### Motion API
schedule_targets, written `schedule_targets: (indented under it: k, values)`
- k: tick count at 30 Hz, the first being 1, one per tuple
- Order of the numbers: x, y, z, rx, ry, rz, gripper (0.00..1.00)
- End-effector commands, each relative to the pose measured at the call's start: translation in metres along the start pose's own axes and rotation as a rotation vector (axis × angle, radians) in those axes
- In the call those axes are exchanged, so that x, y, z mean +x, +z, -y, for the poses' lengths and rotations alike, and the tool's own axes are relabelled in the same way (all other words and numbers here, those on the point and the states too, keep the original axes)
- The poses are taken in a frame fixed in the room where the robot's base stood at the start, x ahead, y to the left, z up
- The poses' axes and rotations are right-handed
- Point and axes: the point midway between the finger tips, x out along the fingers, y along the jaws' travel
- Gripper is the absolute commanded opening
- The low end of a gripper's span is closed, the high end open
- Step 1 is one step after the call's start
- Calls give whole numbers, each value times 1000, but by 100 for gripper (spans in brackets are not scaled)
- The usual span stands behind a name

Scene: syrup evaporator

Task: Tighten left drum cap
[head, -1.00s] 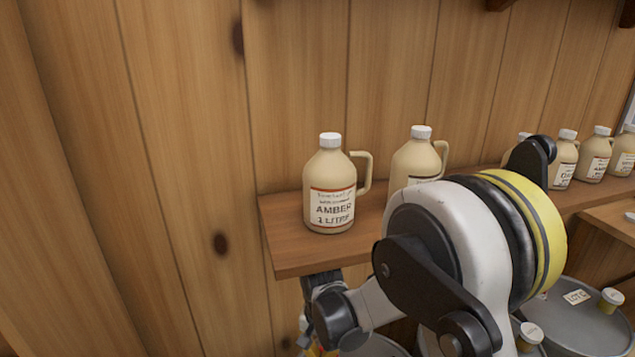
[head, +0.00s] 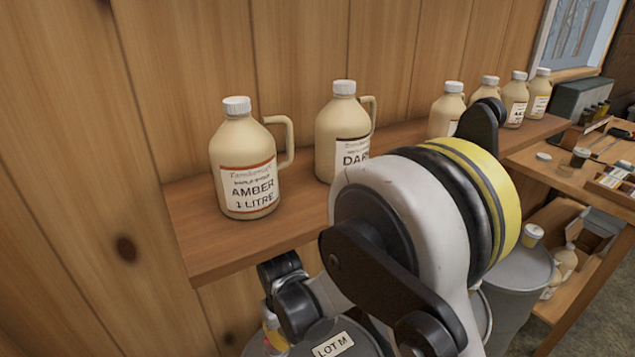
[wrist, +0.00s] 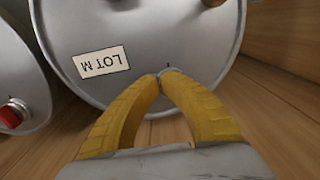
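A grey drum lid with a LOT M label (head: 332,346) is at the bottom of the head view, partly hidden by my arm. The same lid (wrist: 150,30) fills the top of the wrist view, its label upside down. My gripper (wrist: 161,77) points at this lid with its yellow fingertips together and nothing visible held. A brown round piece (wrist: 212,2) on the lid is cut off by the top edge; I cannot tell if it is the cap. Another drum (wrist: 20,75) at left in the wrist view has a red cap (wrist: 12,115).
A wooden shelf (head: 210,238) above the drum holds an amber syrup jug (head: 245,165), a dark syrup jug (head: 343,135) and several more. The plank wall is close behind.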

Motion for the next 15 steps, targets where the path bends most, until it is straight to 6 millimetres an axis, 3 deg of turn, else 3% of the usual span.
schedule_targets:
  k: [6, 15]
  values:
    - [34, -5, -4, 3, 0, 0, 0]
    - [40, -10, -8, 5, 0, 0, 0]
